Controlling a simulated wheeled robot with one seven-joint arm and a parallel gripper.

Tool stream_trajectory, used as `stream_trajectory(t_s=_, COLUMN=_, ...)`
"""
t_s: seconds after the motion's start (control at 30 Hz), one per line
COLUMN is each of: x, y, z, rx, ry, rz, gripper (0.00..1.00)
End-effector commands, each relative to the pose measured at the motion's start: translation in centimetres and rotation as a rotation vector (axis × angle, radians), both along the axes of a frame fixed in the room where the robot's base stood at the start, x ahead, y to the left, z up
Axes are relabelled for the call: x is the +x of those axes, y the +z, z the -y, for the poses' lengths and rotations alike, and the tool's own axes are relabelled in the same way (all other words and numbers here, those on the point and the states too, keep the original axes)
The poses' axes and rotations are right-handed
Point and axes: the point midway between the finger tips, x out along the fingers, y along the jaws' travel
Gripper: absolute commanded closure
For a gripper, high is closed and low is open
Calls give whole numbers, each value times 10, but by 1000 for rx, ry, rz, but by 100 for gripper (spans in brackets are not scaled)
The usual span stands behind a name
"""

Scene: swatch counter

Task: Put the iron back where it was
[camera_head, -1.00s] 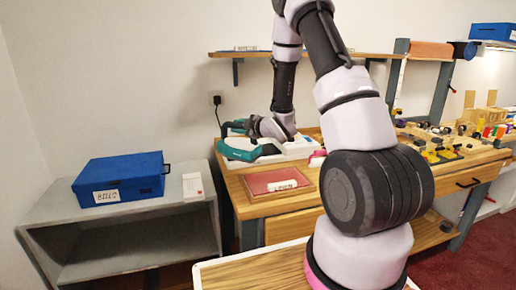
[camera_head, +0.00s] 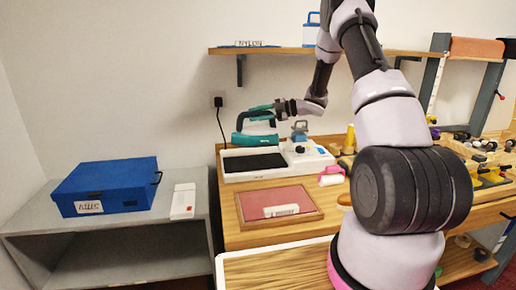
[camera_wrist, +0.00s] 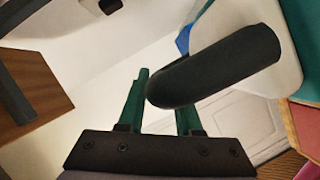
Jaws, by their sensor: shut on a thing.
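The teal iron (camera_head: 256,139) is in the head view, held level above the back of a white station (camera_head: 240,178) with a black pad (camera_head: 253,162). A small gap seems to show between iron and pad; whether they touch I cannot tell for sure. My gripper (camera_head: 268,108) is shut on the iron's handle from the right. In the wrist view, the dark rounded handle (camera_wrist: 215,72) lies across between the green fingertips of my gripper (camera_wrist: 162,100). The iron's underside is hidden.
A blue box (camera_head: 108,186) and a white pack (camera_head: 183,201) stand on the grey shelf at left. A red board (camera_head: 275,203) with a white label lies in front of the station. A pink-handled roller (camera_head: 331,176) is at its right. A wooden shelf (camera_head: 290,50) hangs above.

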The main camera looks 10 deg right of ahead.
Motion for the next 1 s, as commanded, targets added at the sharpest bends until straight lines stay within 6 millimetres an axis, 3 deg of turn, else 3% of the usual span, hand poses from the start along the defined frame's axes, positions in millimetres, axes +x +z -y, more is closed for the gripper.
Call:
stream_trajectory(t_s=0.2, x=0, y=-35, z=0, rx=2, ry=-1, rz=1, gripper=100)
stream_trajectory(t_s=0.47, x=1, y=-51, z=-1, rx=1, ry=0, rz=4, gripper=100)
stream_trajectory(t_s=0.7, x=0, y=-80, z=0, rx=1, ry=-1, rz=3, gripper=100)
stream_trajectory(t_s=1.0, x=1, y=-83, z=0, rx=1, ry=-2, rz=4, gripper=100)
